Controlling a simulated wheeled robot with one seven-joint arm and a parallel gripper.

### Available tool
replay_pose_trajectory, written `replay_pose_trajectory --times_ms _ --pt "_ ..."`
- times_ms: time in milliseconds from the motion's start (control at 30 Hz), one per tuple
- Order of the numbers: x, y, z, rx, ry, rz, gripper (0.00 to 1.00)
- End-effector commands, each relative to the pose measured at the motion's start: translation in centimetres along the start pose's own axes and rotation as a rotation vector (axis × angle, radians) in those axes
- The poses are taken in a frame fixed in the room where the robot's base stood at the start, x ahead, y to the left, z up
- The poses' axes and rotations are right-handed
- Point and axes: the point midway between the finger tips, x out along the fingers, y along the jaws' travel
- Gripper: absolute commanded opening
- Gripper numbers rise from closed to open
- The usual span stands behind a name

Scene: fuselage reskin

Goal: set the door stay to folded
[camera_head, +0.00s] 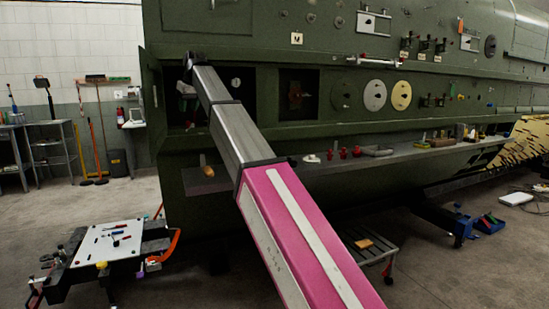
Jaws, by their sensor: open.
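My arm reaches up and left across the view to the left end of the green fuselage (225,145). My gripper (187,90) is small and dark at the arm's far end, in front of the left opening. It appears open, and I see nothing held in it. A narrow green panel edge (149,100), perhaps an open door, stands at the left of that opening. I cannot make out the door stay; it may be hidden by my arm or lost in the dark opening.
A grey shelf (430,149) with small parts runs along the fuselage, right of my arm. A second dark opening (298,95) lies to the right. A white-topped work cart (107,245) stands lower left, and a low step (372,243) below the fuselage.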

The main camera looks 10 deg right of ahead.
Motion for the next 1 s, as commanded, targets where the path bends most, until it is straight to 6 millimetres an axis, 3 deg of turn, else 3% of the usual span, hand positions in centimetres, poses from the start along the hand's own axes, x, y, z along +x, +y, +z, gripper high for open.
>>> replay_pose_trajectory --times_ms 267,1000 --pt "-5.1 0.1 -0.1 0.000 0.002 0.001 0.43" --pt "1.4 8.7 8.5 0.070 -0.057 0.149 0.43"
